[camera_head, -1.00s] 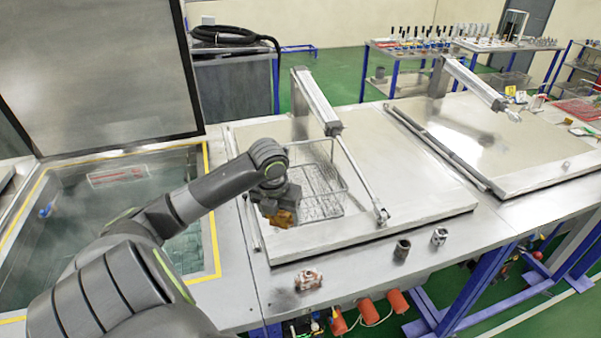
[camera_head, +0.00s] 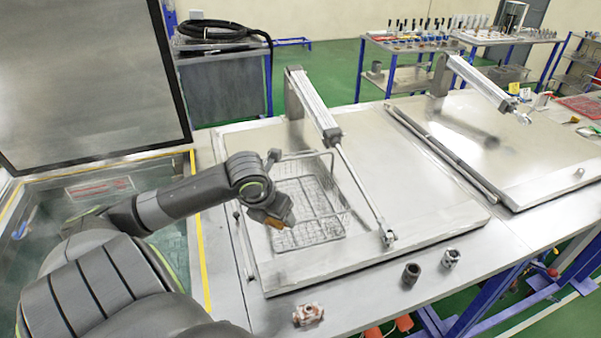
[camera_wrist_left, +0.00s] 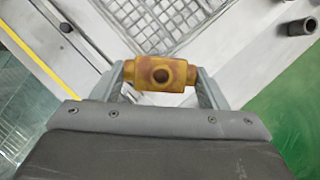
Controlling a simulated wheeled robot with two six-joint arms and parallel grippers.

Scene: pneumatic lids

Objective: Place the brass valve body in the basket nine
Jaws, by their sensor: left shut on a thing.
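In the head view, my left gripper (camera_head: 270,212) holds the valve body (camera_head: 277,222) over the left front part of a wire basket (camera_head: 318,236). The basket stands on a closed metal lid, and part of it is hidden behind my arm. Its mesh also shows beyond the valve body in the left wrist view (camera_wrist_left: 158,22). My right gripper is not in view.
A pneumatic cylinder (camera_head: 318,112) with its rod runs along the basket's right side. An open tank (camera_head: 110,220) is at the left. The lid right of the rod is clear.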

